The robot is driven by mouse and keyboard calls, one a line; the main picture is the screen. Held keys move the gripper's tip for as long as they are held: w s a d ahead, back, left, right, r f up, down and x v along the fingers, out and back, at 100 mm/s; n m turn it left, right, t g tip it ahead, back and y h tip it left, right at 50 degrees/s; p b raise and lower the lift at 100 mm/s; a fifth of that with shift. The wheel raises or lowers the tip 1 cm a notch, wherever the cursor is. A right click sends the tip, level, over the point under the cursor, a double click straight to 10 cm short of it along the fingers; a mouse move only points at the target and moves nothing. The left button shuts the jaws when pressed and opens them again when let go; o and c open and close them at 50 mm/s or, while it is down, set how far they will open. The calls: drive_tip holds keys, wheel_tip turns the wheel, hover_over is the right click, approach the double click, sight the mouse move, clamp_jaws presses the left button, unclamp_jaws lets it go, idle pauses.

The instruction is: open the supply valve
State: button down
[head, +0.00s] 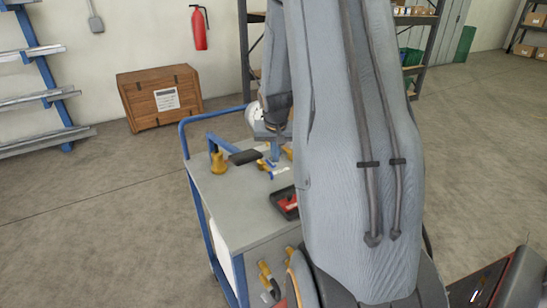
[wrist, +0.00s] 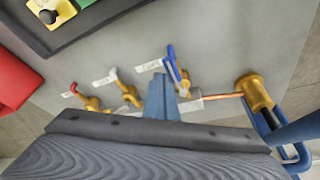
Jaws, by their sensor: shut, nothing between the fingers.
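Several brass valves stand in a row on the grey cart top in the wrist view. The left one has a red handle (wrist: 73,88), the middle one a pale grey handle (wrist: 113,73), and the right one a blue handle (wrist: 171,62). Each has a small white label beside it, too blurred to read. A copper pipe (wrist: 222,96) runs from the right valve to a brass fitting (wrist: 256,92). My gripper (wrist: 161,84) is shut and empty, its blue-grey fingers just left of and below the blue handle; contact cannot be told. My arm hides much of this in the head view.
The cart top (head: 228,205) carries a black tray (head: 280,206) with a red item, and a brass fitting (head: 218,163) near its back left. A blue rail (head: 187,140) edges the cart. A wooden crate (head: 160,97) stands behind. The floor to the left is clear.

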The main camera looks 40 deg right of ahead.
drive_tip(key=shift+s+a+f, duration=0.2)
drive_tip(key=shift+a, duration=0.35)
drive_tip(key=shift+d, duration=0.15)
drive_tip(key=shift+s+d, duration=0.1)
drive_tip(key=shift+d, duration=0.1)
drive_tip(key=d+p, duration=0.3)
drive_tip(key=d, duration=0.1)
drive_tip(key=shift+s+d+r, duration=0.1)
drive_tip(key=shift+s+r, duration=0.1)
drive_tip(key=shift+r, duration=0.05)
drive_tip(key=a+r+b, duration=0.3)
drive_tip(key=r, duration=0.6)
drive_tip(key=shift+w+a+r, duration=0.2)
drive_tip(key=shift+w, duration=0.2)
